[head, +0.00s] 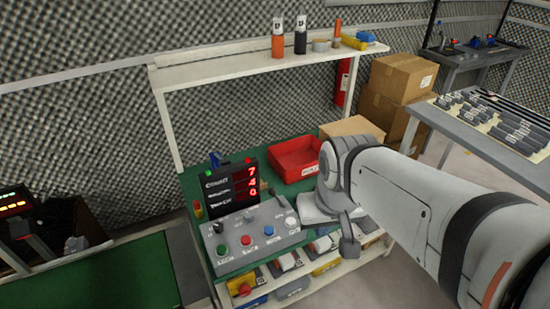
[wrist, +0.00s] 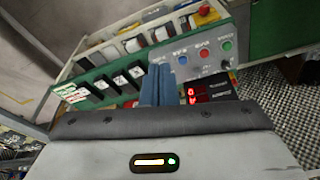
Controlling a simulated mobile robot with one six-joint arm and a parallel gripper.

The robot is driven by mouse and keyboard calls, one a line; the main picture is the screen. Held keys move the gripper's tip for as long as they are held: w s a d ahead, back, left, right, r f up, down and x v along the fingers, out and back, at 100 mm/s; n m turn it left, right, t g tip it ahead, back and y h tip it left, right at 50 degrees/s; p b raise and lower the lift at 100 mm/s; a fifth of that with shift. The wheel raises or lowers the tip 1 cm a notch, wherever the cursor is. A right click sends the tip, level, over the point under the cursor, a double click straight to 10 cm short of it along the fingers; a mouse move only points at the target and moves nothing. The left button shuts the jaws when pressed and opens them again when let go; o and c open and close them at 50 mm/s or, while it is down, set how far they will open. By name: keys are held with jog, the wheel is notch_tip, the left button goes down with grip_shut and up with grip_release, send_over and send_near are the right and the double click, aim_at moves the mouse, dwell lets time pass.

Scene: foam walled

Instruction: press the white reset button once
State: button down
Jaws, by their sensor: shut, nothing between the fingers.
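The white button (head: 290,222) is at the right end of the row of buttons on the grey control panel (head: 235,228), which lies on the green bench top. Green (head: 221,249), red (head: 245,240) and blue (head: 268,231) buttons sit to its left. My gripper (head: 349,250) is to the right of the panel in the head view, apart from the white button. In the wrist view my gripper's two blue-grey fingers (wrist: 157,84) are together with nothing between them. There the green (wrist: 227,46), red (wrist: 204,53) and blue (wrist: 182,58) buttons show; the white one seems hidden behind the fingers.
A black display (head: 232,187) with red digits 7, 4 and 0 stands behind the panel. A red tray (head: 297,158) is on the bench at the back. A shelf with bins (head: 292,285) is below the bench front. Cardboard boxes (head: 395,95) stand to the right.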

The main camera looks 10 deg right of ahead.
jog(key=shift+s, duration=0.2)
jog(key=w+a+f+m+t+y+b, duration=0.1)
jog(key=w+a+f+m+y+b, duration=0.1)
jog(key=w+f+m+y+b, duration=0.25)
jog(key=w+a+f+m+y+b, duration=0.1)
jog(key=w+a+f+m+b, duration=0.15)
jog(key=w+f+m, duration=0.4)
jog(key=w+d+f+m+t+b, duration=0.2)
jog(key=w+f+m, duration=0.3)
jog(key=w, duration=0.3)
jog(key=w+d+f+m+t+h+b, duration=0.1)
jog(key=w+d+f+m+t+b, duration=0.1)
jog(key=w, duration=0.6)
notch_tip(320, 180, down, 4)
jog(key=d+m+b, duration=0.1)
jog(key=d+m, duration=0.1)
jog(key=m, duration=0.1)
jog(key=shift+w+r, duration=0.15)
jog(key=shift+w, duration=0.1)
